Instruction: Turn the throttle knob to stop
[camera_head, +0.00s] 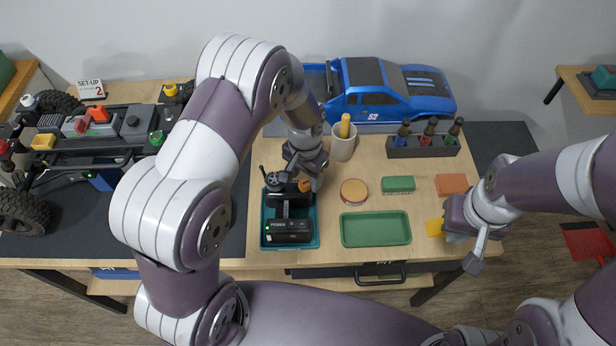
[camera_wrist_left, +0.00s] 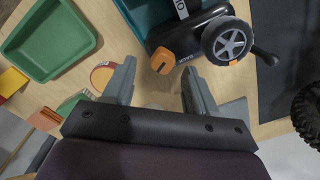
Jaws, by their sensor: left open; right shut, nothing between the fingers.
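The black radio transmitter (camera_head: 288,228) lies in a teal tray (camera_head: 265,240) in the middle of the workbench. Its orange throttle knob (camera_head: 305,186) is on the side towards my left gripper. In the left wrist view the orange knob (camera_wrist_left: 162,60) shows a dark slot, just beyond the gap between my fingertips, beside the spoked wheel (camera_wrist_left: 230,42). My left gripper (camera_wrist_left: 158,78) is open, with nothing between its fingers; no contact with the knob is visible. My right gripper (camera_head: 457,238) is shut and empty by the yellow pad at the bench's right.
A green tray (camera_head: 376,229), a round orange-topped tin (camera_head: 354,191), a green block (camera_head: 398,184) and a cup (camera_head: 343,142) stand right of the transmitter. A blue car body (camera_head: 380,90) is behind. A crawler chassis (camera_head: 90,140) is on the dark mat at left.

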